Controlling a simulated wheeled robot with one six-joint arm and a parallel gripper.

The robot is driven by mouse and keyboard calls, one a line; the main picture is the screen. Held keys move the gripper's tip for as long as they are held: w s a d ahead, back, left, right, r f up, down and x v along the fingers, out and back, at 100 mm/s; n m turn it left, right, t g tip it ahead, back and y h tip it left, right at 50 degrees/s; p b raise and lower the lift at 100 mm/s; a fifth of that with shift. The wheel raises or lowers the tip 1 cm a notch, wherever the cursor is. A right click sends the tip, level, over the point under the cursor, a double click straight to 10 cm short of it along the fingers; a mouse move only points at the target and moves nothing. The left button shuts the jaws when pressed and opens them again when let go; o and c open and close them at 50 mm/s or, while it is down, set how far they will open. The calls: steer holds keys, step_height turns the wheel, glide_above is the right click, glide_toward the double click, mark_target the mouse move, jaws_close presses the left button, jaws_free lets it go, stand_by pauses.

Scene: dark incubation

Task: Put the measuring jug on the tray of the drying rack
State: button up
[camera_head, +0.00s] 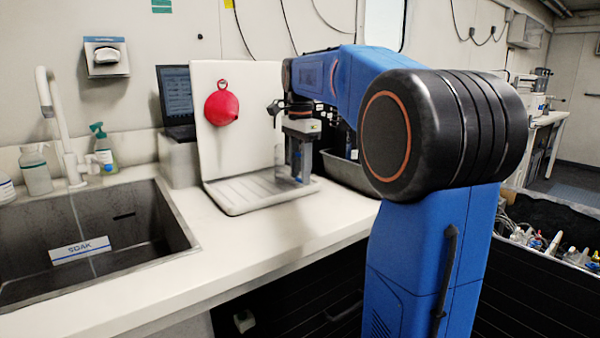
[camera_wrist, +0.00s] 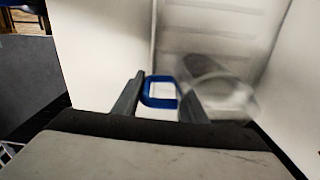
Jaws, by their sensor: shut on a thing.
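The measuring jug is clear, with a blue handle (camera_wrist: 160,92). In the wrist view its see-through body (camera_wrist: 218,95) looks blurred, to the right of and beyond the handle. My gripper (camera_wrist: 162,85) is shut on the blue handle, one finger on each side. In the head view my gripper (camera_head: 299,165) points down over the right part of the drying rack's tray (camera_head: 240,207). The jug is hard to make out there, and I cannot tell whether its base touches the tray. The rack has a tall white back board (camera_head: 207,160).
A red item (camera_head: 222,103) hangs on the board. A laptop (camera_head: 174,100) stands behind, to the left. A grey bin (camera_head: 350,172) is close on the right. The sink (camera_head: 120,205) with a SOAK label is at left. The counter front (camera_head: 235,250) is clear.

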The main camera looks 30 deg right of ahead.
steer(key=shift+f, duration=0.2)
steer(key=o, duration=1.3)
steer(key=shift+f, duration=0.1)
step_height(320, 180, up, 12)
steer(key=shift+r, duration=0.1)
